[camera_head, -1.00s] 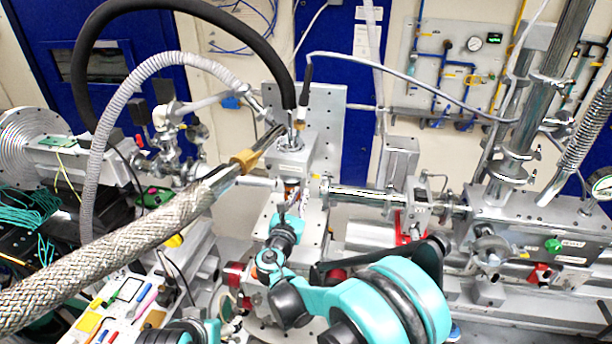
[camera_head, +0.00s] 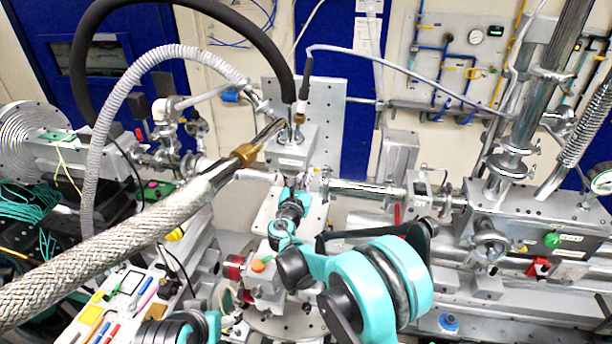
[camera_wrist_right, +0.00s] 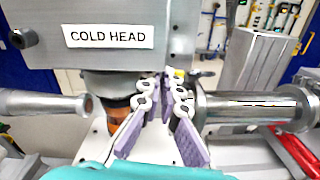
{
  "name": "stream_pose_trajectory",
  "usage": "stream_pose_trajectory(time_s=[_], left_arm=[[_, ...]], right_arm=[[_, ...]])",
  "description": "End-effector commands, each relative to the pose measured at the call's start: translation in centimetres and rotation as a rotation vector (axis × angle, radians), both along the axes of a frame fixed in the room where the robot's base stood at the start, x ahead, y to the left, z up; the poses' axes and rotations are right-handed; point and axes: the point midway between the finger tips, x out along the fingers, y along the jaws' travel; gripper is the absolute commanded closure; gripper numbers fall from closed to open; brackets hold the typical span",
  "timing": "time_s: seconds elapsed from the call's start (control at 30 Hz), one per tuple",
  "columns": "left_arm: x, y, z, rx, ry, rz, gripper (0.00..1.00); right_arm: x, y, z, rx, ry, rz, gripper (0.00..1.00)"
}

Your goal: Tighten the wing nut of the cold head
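The cold head (camera_wrist_right: 120,35) is a grey metal block with a "COLD HEAD" label, filling the upper left of the wrist view. In the head view the cold head (camera_head: 290,152) stands at the middle, under a black hose. My right gripper (camera_wrist_right: 163,92) is just below and right of the block, beside the pipe joint. Its two fingers with purple pads are apart, with a gap between the tips. A small yellow part (camera_wrist_right: 179,73) shows just behind the tips; I cannot tell whether it is the wing nut. In the head view my right gripper (camera_head: 300,190) is partly hidden by its wrist. My left gripper is out of view.
Steel pipes flank the joint on the left (camera_wrist_right: 40,105) and right (camera_wrist_right: 250,108). A braided hose (camera_head: 130,235) crosses the left foreground. A red handle (camera_wrist_right: 295,150) lies at lower right in the wrist view. A tool tray (camera_head: 115,305) is at lower left.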

Motion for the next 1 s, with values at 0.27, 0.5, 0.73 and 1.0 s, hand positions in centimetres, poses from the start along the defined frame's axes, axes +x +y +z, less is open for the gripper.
stream_pose_trajectory(time_s=[0.27,0.5,0.73,1.0], left_arm=[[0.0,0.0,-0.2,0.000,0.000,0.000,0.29],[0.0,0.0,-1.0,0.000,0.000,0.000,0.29],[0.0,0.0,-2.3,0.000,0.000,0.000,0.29],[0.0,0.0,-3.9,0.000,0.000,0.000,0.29]], right_arm=[[0.0,0.0,0.0,0.014,-0.004,0.000,1.00],[0.0,-0.1,-0.2,0.108,-0.031,0.000,1.00],[-0.1,-0.3,-0.4,0.285,-0.083,0.001,1.00],[-0.2,-0.6,-0.5,0.533,-0.155,0.002,1.00]])
